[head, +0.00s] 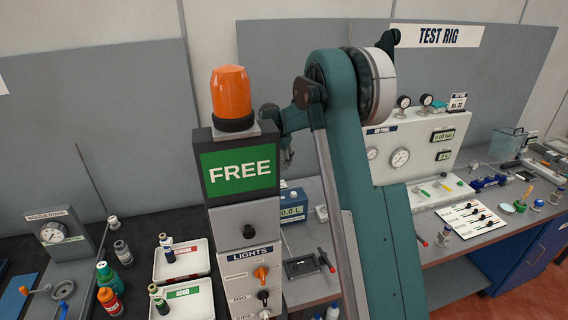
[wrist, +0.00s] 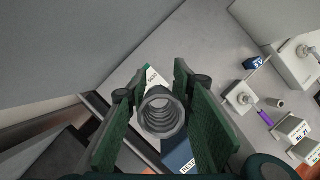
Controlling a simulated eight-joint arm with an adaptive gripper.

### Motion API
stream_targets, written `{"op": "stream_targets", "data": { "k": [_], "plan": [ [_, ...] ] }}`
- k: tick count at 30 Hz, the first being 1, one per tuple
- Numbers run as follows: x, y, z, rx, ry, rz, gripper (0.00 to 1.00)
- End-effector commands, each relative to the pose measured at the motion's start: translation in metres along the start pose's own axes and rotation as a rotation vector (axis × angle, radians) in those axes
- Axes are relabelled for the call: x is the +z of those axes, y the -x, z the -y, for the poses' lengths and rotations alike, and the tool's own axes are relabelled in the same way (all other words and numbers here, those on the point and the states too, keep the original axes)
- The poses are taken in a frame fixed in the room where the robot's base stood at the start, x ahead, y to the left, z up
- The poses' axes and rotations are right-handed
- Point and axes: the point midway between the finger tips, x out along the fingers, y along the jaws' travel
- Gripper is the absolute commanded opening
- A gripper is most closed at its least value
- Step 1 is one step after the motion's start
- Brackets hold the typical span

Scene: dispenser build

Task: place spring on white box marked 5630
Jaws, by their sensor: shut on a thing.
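My gripper (wrist: 159,98) is shut on a grey coil spring (wrist: 162,116) in the wrist view. The green finger pads stand on either side of it, and I look into its open round end. Beyond the spring, partly hidden by it and the fingers, is a white surface (wrist: 154,77) with small dark marking that looks like 5630. In the head view my gripper (head: 288,150) is small, between the FREE display and my arm; the spring cannot be made out there, nor the white box.
A blue box (wrist: 181,153) lies below the spring in the wrist view. The column with the FREE display (head: 240,169) and orange lamp (head: 231,93) stands close left of my arm. The white gauge panel (head: 415,150) stands right. White trays (head: 182,260) are at lower left.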

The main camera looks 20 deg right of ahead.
Motion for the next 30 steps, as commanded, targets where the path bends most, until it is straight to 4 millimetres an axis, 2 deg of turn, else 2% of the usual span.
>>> {"op": "stream_targets", "data": {
  "k": [12, 22, 30],
  "plan": [
    [0.001, -0.001, -0.001, -0.001, 0.001, 0.0, 0.09],
    [0.017, -0.006, -0.019, -0.017, 0.016, -0.002, 0.09],
    [0.021, -0.006, -0.021, -0.021, 0.019, -0.002, 0.09]
  ]
}}
